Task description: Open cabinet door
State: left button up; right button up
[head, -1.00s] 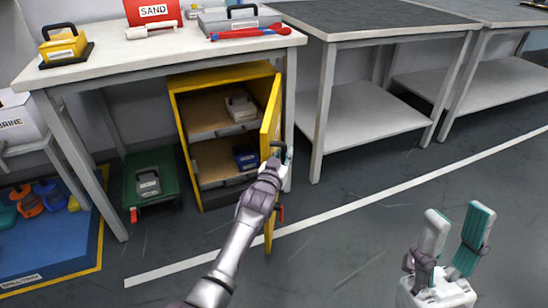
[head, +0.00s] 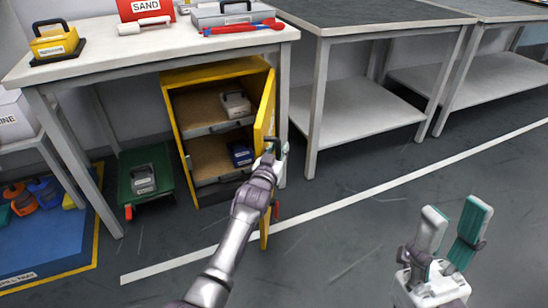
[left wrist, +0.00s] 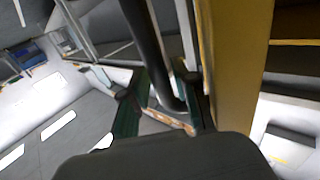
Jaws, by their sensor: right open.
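The yellow cabinet (head: 218,70) stands under the white-topped workbench in the head view. Its door (head: 265,112) is swung open on the right side, showing the shelves inside. My left gripper (head: 279,152) is at the door's black handle. In the left wrist view, the black handle (left wrist: 148,45) runs between the fingers of my left gripper (left wrist: 165,116), next to the yellow door (left wrist: 235,75). Some gap shows around the bar, and I cannot tell whether the fingers press on it. My right gripper (head: 457,212) is open and empty above the floor at the right.
A grey box (head: 236,104) and a blue box (head: 241,153) sit inside the cabinet. A green cart (head: 133,190) stands left of it. The workbench (head: 110,52) is above, and a grey table (head: 375,118) is to the right. The floor in front is clear.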

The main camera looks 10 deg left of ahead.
pick_arm(q)
jog(key=v, duration=1.1)
jog(key=shift+s, duration=0.3)
jog(key=shift+a, duration=0.1)
